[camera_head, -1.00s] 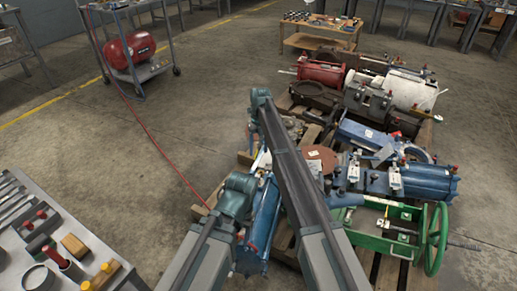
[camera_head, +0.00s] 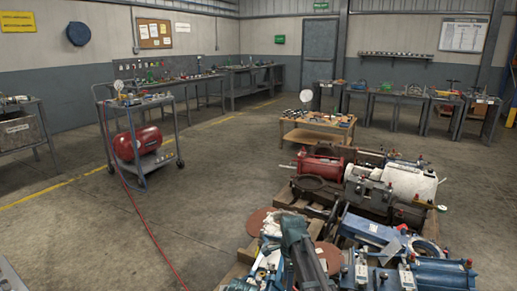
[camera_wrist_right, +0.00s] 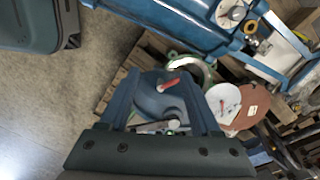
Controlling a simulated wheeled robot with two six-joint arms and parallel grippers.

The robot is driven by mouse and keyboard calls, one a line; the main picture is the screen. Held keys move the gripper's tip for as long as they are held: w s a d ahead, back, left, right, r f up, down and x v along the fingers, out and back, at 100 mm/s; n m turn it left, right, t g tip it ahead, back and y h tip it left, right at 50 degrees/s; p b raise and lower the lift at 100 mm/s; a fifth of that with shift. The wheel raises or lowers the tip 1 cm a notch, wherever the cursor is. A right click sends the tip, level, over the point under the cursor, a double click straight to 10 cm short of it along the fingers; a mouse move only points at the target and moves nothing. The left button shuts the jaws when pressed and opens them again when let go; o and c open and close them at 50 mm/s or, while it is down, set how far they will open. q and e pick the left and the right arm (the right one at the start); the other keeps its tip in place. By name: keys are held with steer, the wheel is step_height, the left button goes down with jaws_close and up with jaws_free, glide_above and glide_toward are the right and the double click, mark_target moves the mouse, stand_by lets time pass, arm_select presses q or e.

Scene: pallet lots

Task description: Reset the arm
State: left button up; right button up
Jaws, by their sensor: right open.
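My right gripper (camera_wrist_right: 163,78) shows in the right wrist view with its two fingers apart. Between and beyond them is a blue-grey part with a red lever (camera_wrist_right: 168,85), and I cannot tell how far below it is. I see nothing held between the fingers. In the head view, one of my dark arm links rises at the bottom centre, in front of the loaded pallet (camera_head: 245,252). Neither gripper shows in the head view. The left gripper is out of sight.
Blue cylinders (camera_head: 430,274), a red cylinder (camera_head: 320,165) and a white cylinder (camera_head: 408,182) crowd the pallets on the right. A grey cart (camera_head: 144,140) with a red tank (camera_head: 138,143) stands left. A wooden table (camera_head: 316,136) stands behind. Floor at centre left is open, crossed by a red hose.

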steer(key=s+d+n+t, duration=0.1)
steer(key=s+d+n, duration=0.3)
steer(key=s+n, duration=0.5)
steer(key=s+d+n, duration=0.3)
steer(key=s+n, duration=0.5)
steer(key=s, duration=0.2)
steer(key=s+a+n+h, duration=0.2)
steer(key=s+a+n, duration=0.25)
steer(key=a, duration=0.65)
arm_select(q)
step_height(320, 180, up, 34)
steer(key=p, duration=3.3)
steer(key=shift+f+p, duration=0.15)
steer(key=shift+p, duration=0.25)
arm_select(e)
step_height(320, 180, up, 34)
steer(key=shift+s+g, duration=0.25)
steer(key=shift+g, duration=0.05)
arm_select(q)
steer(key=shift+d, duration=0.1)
arm_select(e)
steer(key=shift+d+f+m, duration=0.1)
steer(key=shift+m, duration=0.15)
